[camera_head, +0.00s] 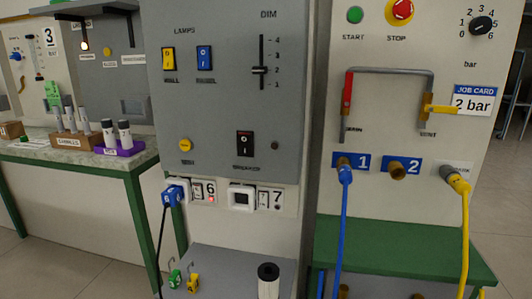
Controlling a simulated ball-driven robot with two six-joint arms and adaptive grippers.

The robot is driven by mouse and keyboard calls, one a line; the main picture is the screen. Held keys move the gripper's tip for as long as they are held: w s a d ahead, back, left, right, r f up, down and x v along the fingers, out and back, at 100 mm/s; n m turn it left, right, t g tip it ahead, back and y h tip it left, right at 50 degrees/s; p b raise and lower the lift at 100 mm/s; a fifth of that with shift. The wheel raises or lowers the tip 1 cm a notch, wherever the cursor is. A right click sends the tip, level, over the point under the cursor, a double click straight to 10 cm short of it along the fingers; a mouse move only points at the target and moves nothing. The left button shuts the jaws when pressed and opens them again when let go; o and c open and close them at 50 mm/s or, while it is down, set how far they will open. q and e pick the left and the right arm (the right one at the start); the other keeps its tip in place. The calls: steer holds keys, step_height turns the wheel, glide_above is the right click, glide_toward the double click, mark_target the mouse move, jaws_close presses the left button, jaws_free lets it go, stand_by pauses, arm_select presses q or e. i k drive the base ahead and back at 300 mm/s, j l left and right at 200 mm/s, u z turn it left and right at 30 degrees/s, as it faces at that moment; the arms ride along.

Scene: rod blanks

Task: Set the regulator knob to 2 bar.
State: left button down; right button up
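The regulator knob (481,26) is a round black knob at the top right of the grey-white panel. A scale from 0 to 6 runs around it, with the word "bar" below. Its light mark seems to point to the right, towards the 5 and 6, but it is too small to read exactly. A job card (473,103) below it reads "2 bar". Neither of my grippers shows in the head view.
A green START button (355,14) and red STOP button (399,10) sit left of the knob. Below are a pipe (390,71) with red and yellow handles (439,110), and blue (344,235) and yellow hoses (464,235). A green bench (400,250) juts out underneath.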

mark_target(480, 25)
steer(key=j+z, duration=0.15)
steer(key=z, duration=0.2)
steer(key=k+j+z, duration=0.1)
steer(key=z, duration=0.25)
steer(key=k+z, duration=0.15)
steer(key=z, duration=0.2)
